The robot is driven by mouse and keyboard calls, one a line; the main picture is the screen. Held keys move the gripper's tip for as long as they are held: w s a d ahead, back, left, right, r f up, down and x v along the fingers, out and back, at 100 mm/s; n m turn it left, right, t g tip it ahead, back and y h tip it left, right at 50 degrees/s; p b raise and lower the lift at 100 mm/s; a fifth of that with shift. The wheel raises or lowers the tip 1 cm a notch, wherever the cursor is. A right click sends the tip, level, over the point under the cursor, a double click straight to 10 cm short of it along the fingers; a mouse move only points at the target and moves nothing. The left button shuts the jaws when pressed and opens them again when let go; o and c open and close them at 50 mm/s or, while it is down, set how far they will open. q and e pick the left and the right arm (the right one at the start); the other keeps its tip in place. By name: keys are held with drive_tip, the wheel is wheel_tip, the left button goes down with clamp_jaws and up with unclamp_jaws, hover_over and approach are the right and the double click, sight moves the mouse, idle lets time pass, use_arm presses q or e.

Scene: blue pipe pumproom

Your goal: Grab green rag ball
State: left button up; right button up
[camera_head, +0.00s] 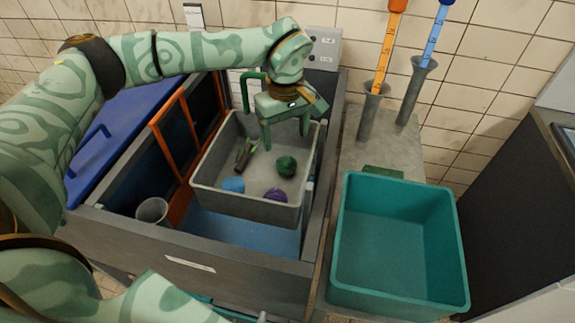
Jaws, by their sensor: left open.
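The green rag ball (286,166) lies in a grey tray (245,207), right of its middle. My left gripper (286,135) is over the back part of the tray, above and behind the ball. Its fingers point down, apart, with nothing between them. My right arm shows at the lower left, but its gripper is not in view.
A blue ball (233,185), a purple ball (275,195) and a dark green object (245,154) share the tray. An orange frame (172,140) stands left of it. An empty teal bin (398,300) is at the right. Two grey holders with orange and blue handles stand behind.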

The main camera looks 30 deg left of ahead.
sight(286, 159)
use_arm(q)
wheel_tip(286, 159, down, 2)
drive_tip(key=shift+f, duration=0.65)
wheel_tip(286, 159, down, 5)
drive_tip(key=shift+s+d+f+b, duration=0.1)
drive_tip(key=shift+s+d+b, duration=0.05)
drive_tip(key=shift+b, duration=0.9)
drive_tip(key=c, duration=1.1)
